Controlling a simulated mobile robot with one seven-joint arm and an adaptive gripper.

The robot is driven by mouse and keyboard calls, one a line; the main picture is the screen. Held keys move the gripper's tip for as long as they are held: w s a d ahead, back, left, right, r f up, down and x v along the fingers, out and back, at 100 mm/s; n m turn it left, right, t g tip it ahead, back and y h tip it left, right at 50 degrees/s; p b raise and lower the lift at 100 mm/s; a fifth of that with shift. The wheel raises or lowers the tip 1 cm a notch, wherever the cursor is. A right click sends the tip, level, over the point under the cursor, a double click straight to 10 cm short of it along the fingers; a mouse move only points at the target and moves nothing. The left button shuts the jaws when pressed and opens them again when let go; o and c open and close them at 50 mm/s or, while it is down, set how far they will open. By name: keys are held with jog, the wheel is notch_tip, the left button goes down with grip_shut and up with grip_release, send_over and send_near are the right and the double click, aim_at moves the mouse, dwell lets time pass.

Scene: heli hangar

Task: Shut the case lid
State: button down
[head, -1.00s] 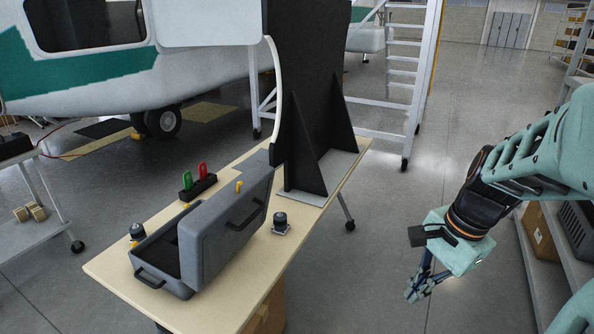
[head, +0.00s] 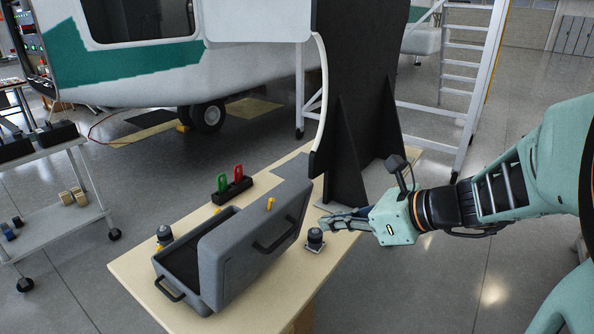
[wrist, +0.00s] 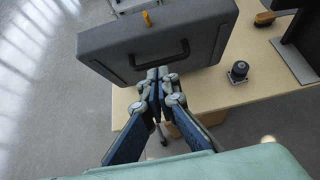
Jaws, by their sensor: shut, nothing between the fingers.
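The grey case (head: 182,287) stands on the wooden table with its lid (head: 250,250) raised, tilted up on the right side of the base. The lid's outer face carries a black handle (head: 274,233) and a yellow latch (head: 270,204) sits at its edge. My gripper (head: 324,226) is shut and empty, to the right of the lid near the black knob. In the wrist view the lid (wrist: 205,38) lies just ahead of the closed fingertips (wrist: 152,72), which appear near the handle (wrist: 160,57). I cannot tell whether they touch it.
A black knob on a square base (head: 315,240) stands on the table (head: 140,268) right of the case; another knob (head: 164,235) is behind the case. A holder with green and red tags (head: 232,188) and a tall black bracketed panel (head: 357,120) stand farther back.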

aim_at(275, 217)
jog(key=x, duration=0.3)
jog(key=r+x, duration=0.1)
jog(key=x, duration=0.3)
jog(key=b+x, duration=0.1)
jog(key=x, duration=0.2)
jog(key=shift+w+a+r, duration=0.1)
jog(key=shift+w+a, duration=0.3)
jog(key=shift+a, duration=0.15)
jog(key=shift+w+a+r, duration=0.15)
jog(key=shift+w+a, duration=0.25)
jog(key=shift+a, duration=0.05)
jog(key=shift+r, duration=0.1)
